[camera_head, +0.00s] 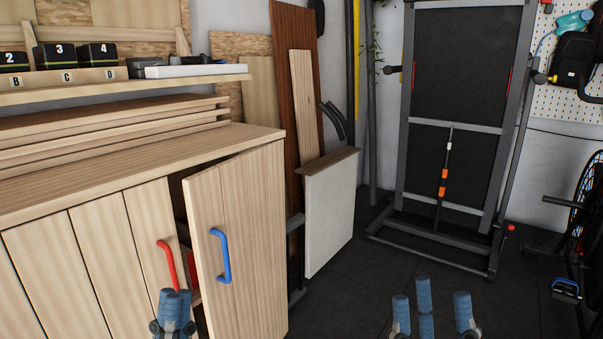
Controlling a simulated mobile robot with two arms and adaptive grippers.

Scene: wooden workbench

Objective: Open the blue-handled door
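The blue-handled door (250,240) is a pale wooden cabinet door, standing partly open and swung out from the cabinet front. Its blue handle (221,256) is on the door's left side, with no gripper touching it. My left gripper (175,304) is at the bottom, below and left of the blue handle. Its blue fingers are close together with nothing visible between them. My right gripper (432,312) is at the bottom right, over the floor, with its fingers apart and empty.
A red-handled door (153,240) is left of the blue-handled one; its red handle (168,266) is just above my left gripper. A white-faced panel (330,215) leans behind the open door. A folded treadmill (455,120) stands at the back. Dark floor (360,295) is clear at centre.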

